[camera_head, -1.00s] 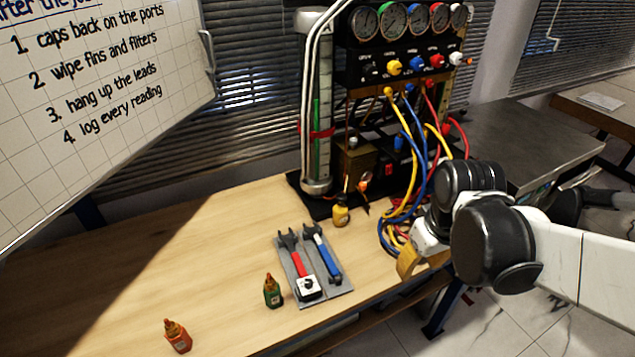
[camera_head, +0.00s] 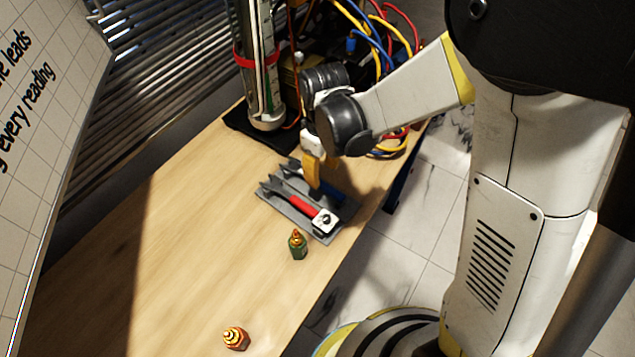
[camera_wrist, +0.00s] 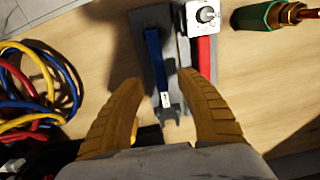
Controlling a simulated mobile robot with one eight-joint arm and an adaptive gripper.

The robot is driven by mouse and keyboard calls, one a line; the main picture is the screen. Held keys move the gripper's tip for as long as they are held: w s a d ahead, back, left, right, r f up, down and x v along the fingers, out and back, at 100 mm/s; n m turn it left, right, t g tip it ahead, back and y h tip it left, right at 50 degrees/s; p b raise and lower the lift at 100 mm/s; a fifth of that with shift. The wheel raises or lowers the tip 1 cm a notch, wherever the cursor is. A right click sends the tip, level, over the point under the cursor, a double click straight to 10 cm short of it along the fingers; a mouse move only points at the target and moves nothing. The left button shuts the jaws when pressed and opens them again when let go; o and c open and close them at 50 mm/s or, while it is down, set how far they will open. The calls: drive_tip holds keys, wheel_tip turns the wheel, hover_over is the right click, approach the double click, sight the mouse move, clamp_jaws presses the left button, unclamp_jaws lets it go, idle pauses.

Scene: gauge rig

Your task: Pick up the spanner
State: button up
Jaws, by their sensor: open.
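The blue-handled spanner (camera_wrist: 154,55) lies on a grey mat (camera_head: 302,224). Its grey open jaw end (camera_wrist: 168,108) points toward my gripper in the wrist view. In the head view its blue handle (camera_head: 330,192) is partly hidden by my gripper. My gripper (camera_wrist: 160,82) is open, with its two yellow-brown fingers on either side of the spanner in the picture; I see no contact. In the head view my gripper (camera_head: 314,174) points down over the mat. A red-handled tool (camera_head: 300,205) with a white square dial end (camera_head: 324,221) lies parallel beside it.
The rig (camera_head: 262,75) with blue, yellow and red hoses (camera_wrist: 35,90) is beyond my gripper. The wooden table (camera_head: 165,240) is clear at left.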

sight(321, 183)
wheel_tip(321, 183, down, 5)
drive_tip(key=b, duration=0.2)
drive_tip(key=shift+w+a+f+b, duration=0.1)
drive_tip(key=shift+w+b, duration=0.05)
drive_tip(key=shift+b, duration=0.25)
clamp_jaws()
